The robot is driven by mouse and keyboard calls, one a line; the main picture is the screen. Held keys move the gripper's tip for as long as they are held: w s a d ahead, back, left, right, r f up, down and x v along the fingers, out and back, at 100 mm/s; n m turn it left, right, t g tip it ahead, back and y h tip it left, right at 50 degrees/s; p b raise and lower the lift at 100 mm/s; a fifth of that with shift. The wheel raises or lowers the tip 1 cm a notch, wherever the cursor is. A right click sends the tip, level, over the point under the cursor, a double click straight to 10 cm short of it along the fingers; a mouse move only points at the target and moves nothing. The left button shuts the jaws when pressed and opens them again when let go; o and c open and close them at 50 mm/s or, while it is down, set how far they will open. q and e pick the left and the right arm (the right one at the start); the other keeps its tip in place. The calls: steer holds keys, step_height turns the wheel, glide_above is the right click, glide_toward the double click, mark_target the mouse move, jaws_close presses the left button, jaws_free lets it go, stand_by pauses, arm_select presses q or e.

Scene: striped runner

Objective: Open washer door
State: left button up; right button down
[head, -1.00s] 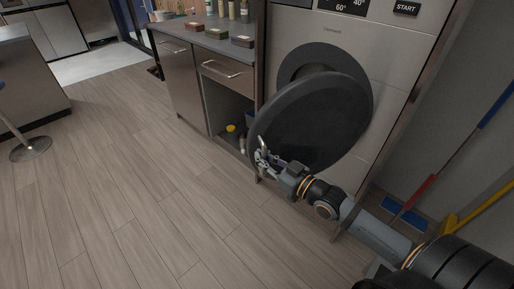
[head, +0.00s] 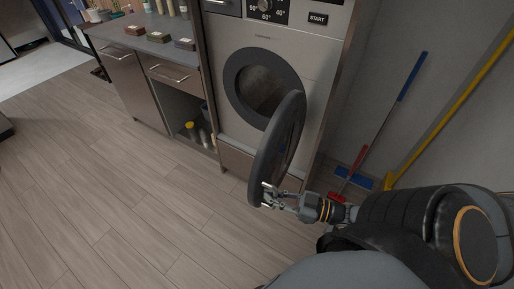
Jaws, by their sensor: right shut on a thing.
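The washer (head: 307,62) is a light front-loader in the back middle. Its round dark door (head: 272,158) stands swung out wide, seen nearly edge-on. The drum opening (head: 262,84) with its dark ring is uncovered to the left of the door. My right gripper (head: 270,194) is shut at the door's lower left edge, around its handle; the handle itself is mostly hidden by the fingers. My left gripper is not in view.
A counter (head: 165,50) with small boxes stands left of the washer, with an open shelf of bottles below. A red and blue broom (head: 380,122) and a yellow-handled tool (head: 450,101) lean at the right wall. The wooden floor (head: 120,210) at left is clear.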

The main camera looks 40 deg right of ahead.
steer(key=shift+p+v, duration=0.35)
steer(key=shift+v, duration=0.75)
steer(key=c, duration=1.6)
jaws_free()
steer(key=shift+a, duration=0.1)
steer(key=shift+c, duration=0.2)
